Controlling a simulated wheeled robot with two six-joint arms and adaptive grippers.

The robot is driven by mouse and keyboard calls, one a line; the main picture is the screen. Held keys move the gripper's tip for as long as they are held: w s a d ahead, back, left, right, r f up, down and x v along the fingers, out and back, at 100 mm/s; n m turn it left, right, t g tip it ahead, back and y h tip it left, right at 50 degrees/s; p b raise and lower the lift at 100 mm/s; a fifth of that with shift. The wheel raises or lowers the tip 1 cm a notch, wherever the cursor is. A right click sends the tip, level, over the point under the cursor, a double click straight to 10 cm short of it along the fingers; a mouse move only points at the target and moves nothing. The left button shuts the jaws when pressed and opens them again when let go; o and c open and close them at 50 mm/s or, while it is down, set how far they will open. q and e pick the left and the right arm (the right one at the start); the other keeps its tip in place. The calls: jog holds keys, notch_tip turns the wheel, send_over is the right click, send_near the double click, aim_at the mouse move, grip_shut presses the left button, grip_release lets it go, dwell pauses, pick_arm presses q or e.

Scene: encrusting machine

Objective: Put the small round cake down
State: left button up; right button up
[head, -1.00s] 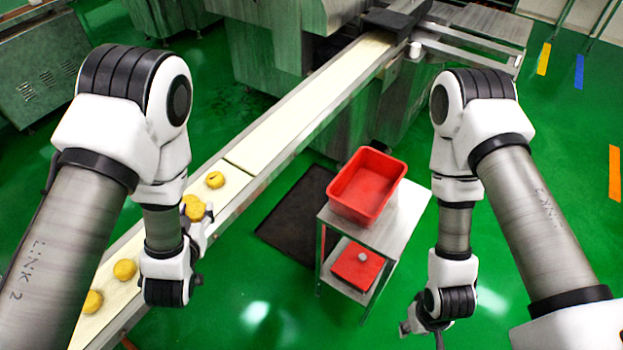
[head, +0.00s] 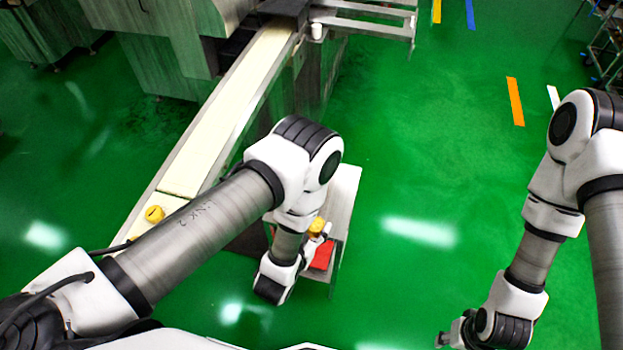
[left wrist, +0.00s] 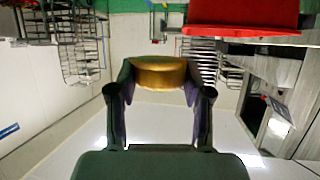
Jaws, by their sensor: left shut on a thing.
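My left gripper (head: 320,232) is shut on a small round yellow cake (head: 317,225). In the left wrist view the cake (left wrist: 158,73) sits between the two fingers (left wrist: 158,100), seen edge-on. In the head view the gripper is over the steel stand (head: 345,195). A red crate (left wrist: 245,14) shows at the upper right of the left wrist view, apart from the cake. My left arm hides most of the crate's place in the head view. My right gripper (head: 447,338) is low at the right over open floor; its finger opening is unclear.
Another yellow cake (head: 155,214) lies on the conveyor belt (head: 215,140) at the left. A red item (head: 322,256) shows at the stand's lower level. Machines fill the upper left. Green floor right of the stand is clear.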

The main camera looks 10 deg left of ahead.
pick_arm(q)
jog(key=shift+s+d+f+b, duration=0.25)
jog(key=shift+d+f+b, duration=0.1)
jog(key=shift+f+b, duration=0.1)
jog(key=w+b, duration=0.1)
jog(key=b, duration=0.1)
jog(key=a+f+b, duration=0.1)
jog(key=b, duration=0.2)
jog(key=shift+w+a+f, duration=0.15)
jog(key=shift+w, duration=0.25)
jog(key=w+a+f+b, duration=0.1)
jog(key=w+a+b, duration=0.1)
jog(key=w, duration=0.2)
jog(key=w+a+f+b, duration=0.1)
jog(key=w+a, duration=0.1)
jog(key=w, duration=0.2)
jog(key=w+a+f+b, duration=0.1)
jog(key=w+a+b, duration=0.1)
jog(key=w, duration=0.2)
jog(key=shift+w+f+b, duration=0.1)
jog(key=shift+b, duration=0.25)
jog(key=shift+a+f, duration=0.15)
jog(key=shift+f+b, duration=0.55)
jog(key=shift+b, duration=0.05)
pick_arm(e)
notch_tip(320, 180, down, 12)
